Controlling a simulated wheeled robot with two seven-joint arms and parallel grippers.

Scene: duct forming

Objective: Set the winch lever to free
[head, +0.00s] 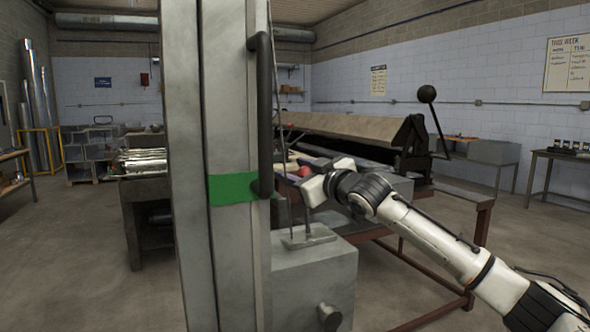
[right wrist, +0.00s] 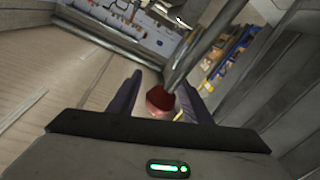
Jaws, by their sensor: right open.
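The winch lever ends in a red knob (head: 305,171). Its thin rod rises from a slotted plate (head: 308,237) on top of a grey winch box (head: 315,282). My right gripper (head: 298,175) is at the knob, coming in from the right. In the right wrist view the red knob (right wrist: 158,98) sits between the two dark fingers of my open right gripper (right wrist: 160,84), with gaps visible at its sides. Markings for the lever positions cannot be made out. My left gripper is not in view.
A tall grey post (head: 215,90) with a green band (head: 232,188) and a dark handle (head: 264,115) stands just left of the lever. Behind is a long bending machine (head: 345,130) with a black ball-ended lever (head: 427,94).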

